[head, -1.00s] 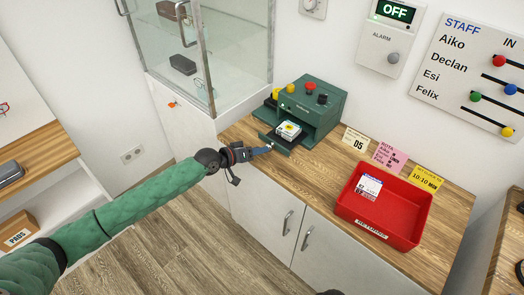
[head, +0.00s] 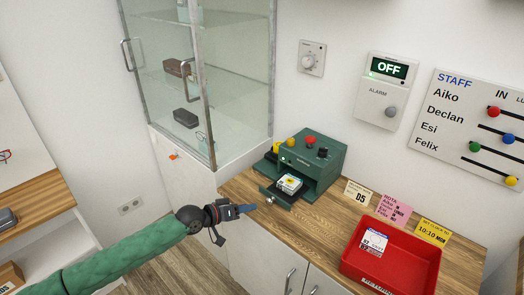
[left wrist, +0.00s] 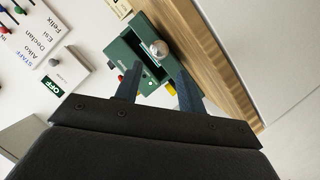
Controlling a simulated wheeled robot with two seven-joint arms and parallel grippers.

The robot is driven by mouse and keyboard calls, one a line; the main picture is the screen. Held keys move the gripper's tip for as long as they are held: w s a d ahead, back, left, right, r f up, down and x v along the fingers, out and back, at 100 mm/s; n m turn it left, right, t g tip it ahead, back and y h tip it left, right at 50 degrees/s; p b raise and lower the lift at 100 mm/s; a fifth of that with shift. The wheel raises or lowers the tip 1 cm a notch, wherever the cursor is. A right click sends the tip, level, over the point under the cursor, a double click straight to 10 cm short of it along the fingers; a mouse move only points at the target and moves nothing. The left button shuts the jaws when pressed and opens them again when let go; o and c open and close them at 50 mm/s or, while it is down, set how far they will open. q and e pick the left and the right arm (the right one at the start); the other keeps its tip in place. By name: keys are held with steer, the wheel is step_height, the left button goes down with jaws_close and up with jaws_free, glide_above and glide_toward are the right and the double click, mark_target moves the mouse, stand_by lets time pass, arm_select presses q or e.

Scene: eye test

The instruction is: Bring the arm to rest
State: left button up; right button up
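My left arm comes in from the lower left in the head view. My left gripper (head: 250,208) is just left of the knob (head: 269,200) on the drawer of a green machine (head: 312,155). In the left wrist view the fingers of my left gripper (left wrist: 157,82) are apart with nothing between them. The round silver knob (left wrist: 160,48) shows beyond the fingertips, apart from them. The drawer (head: 278,196) is pulled out and holds a white and yellow item (head: 289,184). My right gripper is not in view.
The machine stands on a wooden counter (head: 318,216) with a red tray (head: 350,262) at the right. A glass cabinet (head: 232,85) stands behind at the left. A panel reading OFF (head: 388,70) and a staff board (head: 455,110) hang on the wall. The floor left of the counter is clear.

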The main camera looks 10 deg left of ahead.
arm_select(q)
steer(key=s+a+f+m+g+y, duration=0.2)
steer(key=s+a+f+m+y, duration=0.3)
steer(key=a+f+y, duration=0.45)
steer(key=s+d+f+n+g, duration=0.1)
steer(key=s+d+f+g, duration=0.1)
steer(key=s+f, duration=0.4)
steer(key=s+d+f+n+g, duration=0.2)
steer(key=s+f, duration=0.4)
steer(key=s, duration=1)
steer(key=s+d+f+n+g, duration=0.1)
steer(key=s+d+f+n, duration=0.1)
steer(key=s+f, duration=0.5)
steer(key=s+d+y, duration=0.1)
steer(key=s, duration=0.3)
steer(key=shift+g, duration=0.4)
